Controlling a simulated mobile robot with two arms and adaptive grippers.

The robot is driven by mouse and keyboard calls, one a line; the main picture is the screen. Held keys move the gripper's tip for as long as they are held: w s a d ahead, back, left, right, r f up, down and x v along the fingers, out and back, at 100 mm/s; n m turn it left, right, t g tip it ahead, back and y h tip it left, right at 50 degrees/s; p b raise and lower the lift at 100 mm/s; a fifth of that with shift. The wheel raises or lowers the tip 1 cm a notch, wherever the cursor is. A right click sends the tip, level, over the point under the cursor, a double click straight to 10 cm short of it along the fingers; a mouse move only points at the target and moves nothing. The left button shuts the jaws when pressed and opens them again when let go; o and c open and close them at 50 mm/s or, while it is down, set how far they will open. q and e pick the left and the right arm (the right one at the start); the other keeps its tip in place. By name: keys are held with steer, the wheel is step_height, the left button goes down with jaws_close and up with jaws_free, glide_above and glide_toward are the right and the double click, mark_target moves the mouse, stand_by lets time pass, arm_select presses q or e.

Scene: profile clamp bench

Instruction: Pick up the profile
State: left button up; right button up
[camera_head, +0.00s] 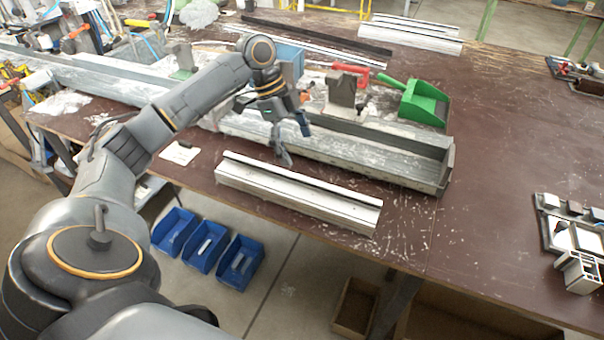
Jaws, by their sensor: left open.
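A pale metal profile (296,200) with a dark groove along its top lies near the front edge of the brown bench. My left gripper (293,142) is open and empty, above and behind the profile, over the long metal channel. It appears apart from the profile. No part of the profile is hidden by my arm. My right gripper is not in view.
The long grey metal channel (400,165) runs just behind the profile. More profiles (410,40) lie at the back. Small parts (575,240) sit at right; the bench between is mostly clear.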

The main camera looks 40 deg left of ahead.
arm_select(q)
glide_toward(315, 196)
steer(key=shift+w+d+f+p, duration=0.15)
steer(key=shift+d+f+p, duration=0.2)
steer(key=shift+w+d+f, duration=0.1)
steer(key=shift+w+f, duration=0.05)
steer(key=shift+f, duration=0.15)
steer(key=shift+p+x, duration=0.6)
steer(key=shift+x, duration=1.8)
steer(key=shift+f, duration=0.4)
steer(key=shift+c, duration=0.7)
steer(key=c, duration=1.1)
steer(key=shift+s, duration=0.25)
jaws_close()
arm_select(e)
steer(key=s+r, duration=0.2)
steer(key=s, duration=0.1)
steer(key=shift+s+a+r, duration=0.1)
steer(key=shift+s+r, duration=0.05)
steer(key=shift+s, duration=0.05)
